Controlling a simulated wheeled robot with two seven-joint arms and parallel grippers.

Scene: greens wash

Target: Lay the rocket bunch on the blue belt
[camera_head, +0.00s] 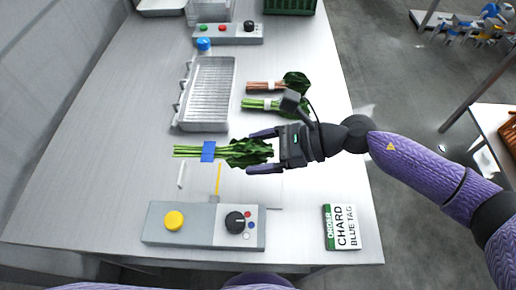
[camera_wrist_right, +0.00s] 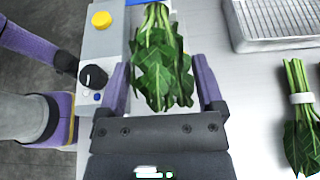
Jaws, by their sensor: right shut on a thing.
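A green leafy bunch with a blue band (camera_head: 208,151) lies level, stems to the left, over the near middle of the metal table. My right gripper (camera_head: 262,154) is shut on its leaf end, one finger on each side; the leaves also show between the fingers in the right wrist view (camera_wrist_right: 163,70). Two bunches with white bands lie farther back: one with reddish stems (camera_head: 265,86) and one with green stems (camera_head: 262,104). I cannot tell which bunch is rocket. I can make out no separate blue belt. My left gripper is not in view.
A ribbed metal tray (camera_head: 207,95) lies behind the held bunch. A control box with a yellow button and black knob (camera_head: 190,225) stands at the front. A sign reading "ORDER CHARD BLUE TAG" (camera_head: 341,227) lies front right. A green crate (camera_head: 290,5) stands at the back. The table's left side is clear.

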